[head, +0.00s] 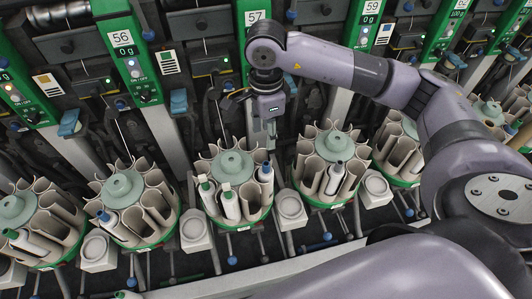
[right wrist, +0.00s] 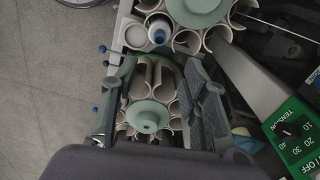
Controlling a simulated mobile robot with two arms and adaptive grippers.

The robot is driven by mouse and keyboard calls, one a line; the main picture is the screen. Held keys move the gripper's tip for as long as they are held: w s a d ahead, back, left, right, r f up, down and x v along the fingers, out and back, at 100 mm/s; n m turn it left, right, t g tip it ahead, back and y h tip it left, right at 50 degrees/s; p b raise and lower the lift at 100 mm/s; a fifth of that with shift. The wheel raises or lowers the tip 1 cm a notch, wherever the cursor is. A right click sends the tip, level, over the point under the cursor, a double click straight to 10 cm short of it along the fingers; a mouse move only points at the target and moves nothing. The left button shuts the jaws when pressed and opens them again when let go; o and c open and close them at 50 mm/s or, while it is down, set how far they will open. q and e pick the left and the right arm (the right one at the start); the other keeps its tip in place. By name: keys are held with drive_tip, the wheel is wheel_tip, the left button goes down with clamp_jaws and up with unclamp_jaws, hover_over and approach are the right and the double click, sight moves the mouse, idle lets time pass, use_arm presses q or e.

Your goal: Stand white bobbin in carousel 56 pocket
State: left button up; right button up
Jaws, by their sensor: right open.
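My right gripper (head: 265,126) is open and empty, pointing down above the back of the middle carousel (head: 232,164). That carousel holds white bobbins with green tips (head: 229,203) and a blue-tipped one (head: 266,174) at its right. The carousel left of it (head: 122,188) holds a white bobbin with a blue tip (head: 106,216). The sign 56 (head: 121,38) stands above, between these two carousels; I cannot tell for sure which is its own. In the right wrist view, the open fingers (right wrist: 160,82) flank a carousel (right wrist: 148,118) whose visible pockets look empty. My left gripper is not in view.
Another carousel (head: 335,146) to the right holds a dark-tipped bobbin (head: 335,176). The far-left one holds a green-tipped bobbin (head: 14,235). Round cups (head: 194,231) stand between carousels. Green posts and winder heads crowd the back. The right wrist view shows a neighbouring carousel with a blue-tipped bobbin (right wrist: 158,34).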

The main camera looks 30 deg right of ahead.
sight(266, 163)
wheel_tip(266, 163, down, 13)
drive_tip(key=p, duration=0.3)
drive_tip(key=shift+f, duration=0.15)
drive_tip(key=shift+c, duration=0.3)
clamp_jaws()
idle(0.4)
drive_tip(key=shift+r, duration=0.6)
drive_tip(key=shift+r, duration=0.15)
